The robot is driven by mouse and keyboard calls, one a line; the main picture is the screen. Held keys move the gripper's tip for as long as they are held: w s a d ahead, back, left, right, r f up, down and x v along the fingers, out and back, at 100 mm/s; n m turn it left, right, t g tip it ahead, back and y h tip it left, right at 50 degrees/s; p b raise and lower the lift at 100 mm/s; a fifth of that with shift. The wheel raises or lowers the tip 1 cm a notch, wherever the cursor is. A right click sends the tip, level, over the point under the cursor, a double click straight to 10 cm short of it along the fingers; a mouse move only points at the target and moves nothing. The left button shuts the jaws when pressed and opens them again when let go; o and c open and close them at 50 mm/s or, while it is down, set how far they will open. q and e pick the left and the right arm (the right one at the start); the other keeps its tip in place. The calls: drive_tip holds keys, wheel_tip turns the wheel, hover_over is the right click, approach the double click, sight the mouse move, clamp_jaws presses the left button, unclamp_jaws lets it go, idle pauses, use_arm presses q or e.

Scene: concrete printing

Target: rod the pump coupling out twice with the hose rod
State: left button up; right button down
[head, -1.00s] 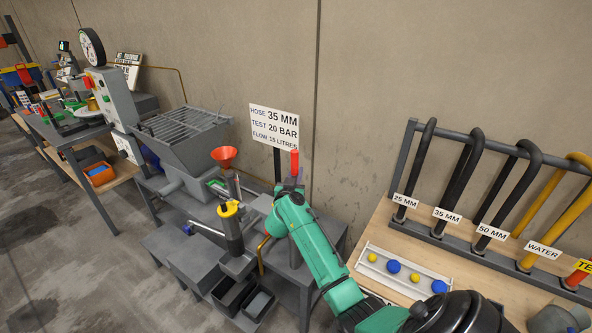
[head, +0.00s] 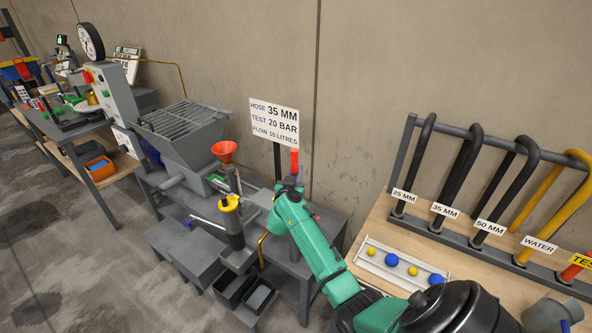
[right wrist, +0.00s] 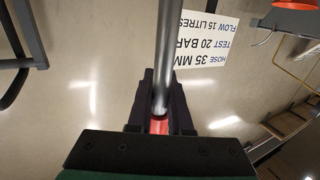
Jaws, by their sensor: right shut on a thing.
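My right gripper (right wrist: 160,108) is shut on the hose rod, a grey shaft (right wrist: 166,50) with a red grip (right wrist: 158,126). In the head view the red end (head: 294,160) of the rod stands upright above my green right wrist, in front of the wall by the sign. The wrist hides part of the rod, and its lower end cannot be made out. A dark upright tube with a yellow collar (head: 229,203), which may be the pump coupling, stands left of my wrist on the grey pump bench. The rod is apart from this tube. My left gripper is not in view.
A grey hopper (head: 185,135) and an orange funnel (head: 224,151) stand on the pump side. A sign (head: 274,122) reads hose 35 mm. At right a wooden bench (head: 374,222) carries a hose rack (head: 464,250) and a white tray of balls (head: 374,265).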

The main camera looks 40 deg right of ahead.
wheel_tip(320, 180, down, 6)
drive_tip(key=shift+r+b, duration=0.2)
drive_tip(key=shift+b, duration=0.95)
wheel_tip(320, 180, up, 7)
drive_tip(key=p, duration=0.9)
drive_tip(key=shift+f, duration=0.1)
wheel_tip(320, 180, down, 7)
drive_tip(key=b, duration=0.4)
drive_tip(key=shift+b, duration=0.3)
idle(0.5)
